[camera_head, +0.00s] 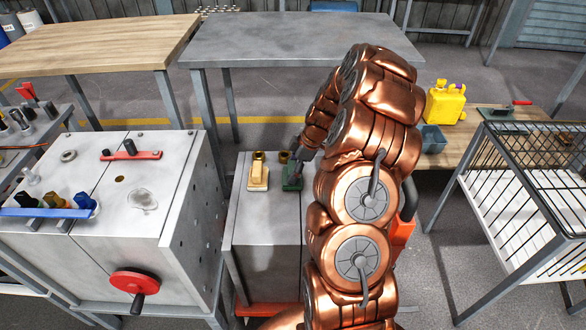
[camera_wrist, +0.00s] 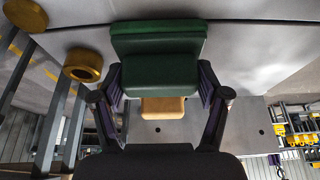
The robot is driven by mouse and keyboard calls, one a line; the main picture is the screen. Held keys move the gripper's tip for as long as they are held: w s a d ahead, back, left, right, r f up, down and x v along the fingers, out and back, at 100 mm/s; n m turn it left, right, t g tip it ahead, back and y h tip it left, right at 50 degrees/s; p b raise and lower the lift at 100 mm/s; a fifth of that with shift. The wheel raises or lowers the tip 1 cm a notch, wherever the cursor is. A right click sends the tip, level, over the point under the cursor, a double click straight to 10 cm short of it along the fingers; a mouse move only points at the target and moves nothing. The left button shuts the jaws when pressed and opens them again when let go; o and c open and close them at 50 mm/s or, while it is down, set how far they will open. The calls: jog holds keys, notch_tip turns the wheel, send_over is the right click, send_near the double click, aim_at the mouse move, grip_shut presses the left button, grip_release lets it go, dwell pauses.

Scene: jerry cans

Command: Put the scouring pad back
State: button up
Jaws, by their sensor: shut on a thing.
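The scouring pad, a dark green two-layered block (camera_head: 291,180), is at the top of the grey metal cabinet (camera_head: 265,215) in the head view. In the wrist view the green pad (camera_wrist: 158,48) fills the space between the fingers. My gripper (camera_head: 297,160) is shut on it, with one finger of the gripper (camera_wrist: 160,80) on each side. A cream block (camera_head: 258,177) stands left of the pad, and shows behind it in the wrist view (camera_wrist: 162,108). My arm covers the cabinet's right part. I cannot tell whether the pad touches the surface.
Brass-coloured rings (camera_head: 258,155) lie behind the blocks; one ring (camera_wrist: 82,65) shows in the wrist view. A larger machine with a red handwheel (camera_head: 135,282) stands left. A yellow jerry can (camera_head: 444,103) and a wire-sided cart (camera_head: 520,190) are at right.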

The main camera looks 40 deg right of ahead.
jog(key=shift+f, duration=0.2)
jog(key=o, duration=1.1)
jog(key=shift+r, duration=0.15)
